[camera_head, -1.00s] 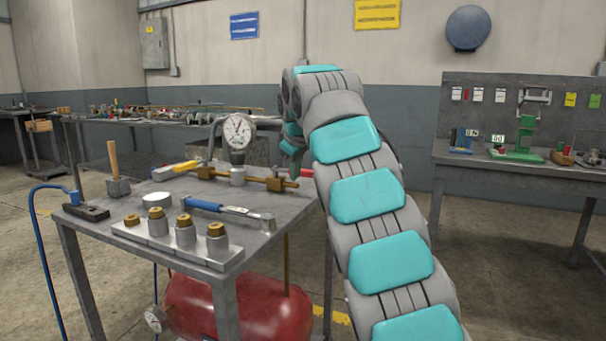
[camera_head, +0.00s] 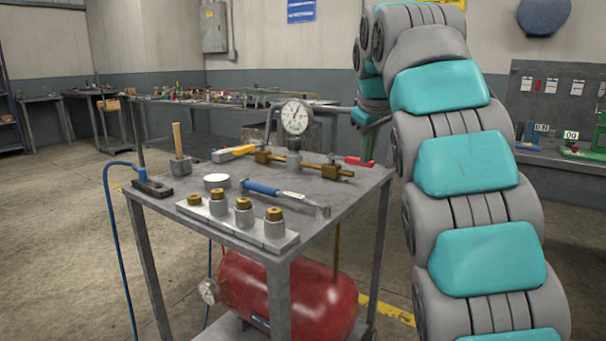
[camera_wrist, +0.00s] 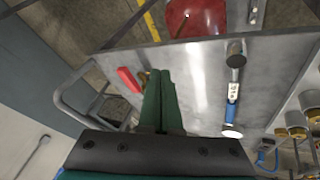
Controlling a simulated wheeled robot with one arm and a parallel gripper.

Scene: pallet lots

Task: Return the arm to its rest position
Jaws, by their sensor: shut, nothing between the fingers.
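My arm rises at the right of the head view and bends over at the top. From these views I cannot tell the exact height of the fingertips above the table.
A red tank (camera_head: 290,295) sits below. A workbench (camera_head: 545,158) stands at right. Floor at left is open.

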